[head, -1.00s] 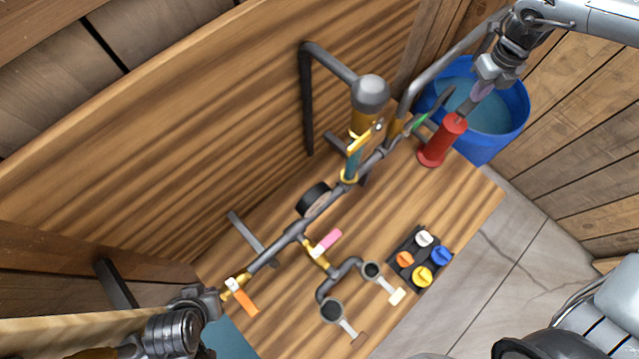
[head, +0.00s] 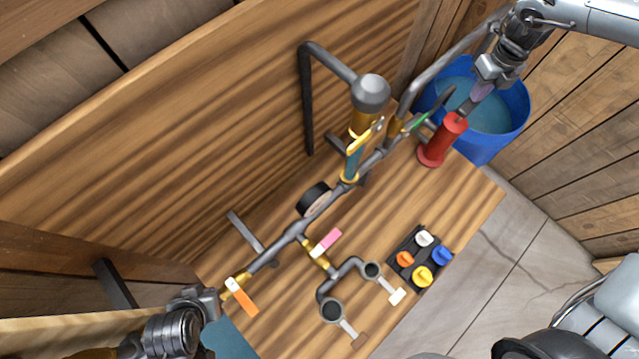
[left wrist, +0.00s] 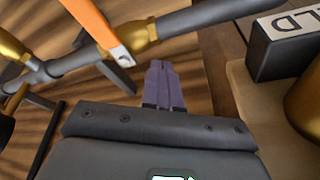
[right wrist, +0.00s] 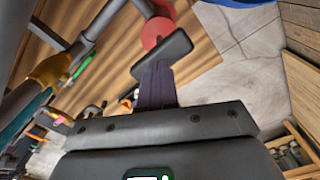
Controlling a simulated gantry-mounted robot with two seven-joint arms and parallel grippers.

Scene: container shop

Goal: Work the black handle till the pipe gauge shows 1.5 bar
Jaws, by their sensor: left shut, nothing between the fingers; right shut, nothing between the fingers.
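The black handle (head: 441,101) is a dark bar at the top of the red pump (head: 438,143), at the back right of the bench. In the right wrist view the handle (right wrist: 165,53) lies just beyond my fingertips. My right gripper (head: 467,105) is shut and empty with its fingertips right at the handle; I cannot tell whether they touch it. My left gripper (left wrist: 165,82) is shut and empty, near the orange valve lever (left wrist: 88,20).
A blue barrel of water (head: 520,118) stands behind the pump. A black tray (head: 404,245) holds several coloured caps. The bench's right front (head: 455,195) is clear.

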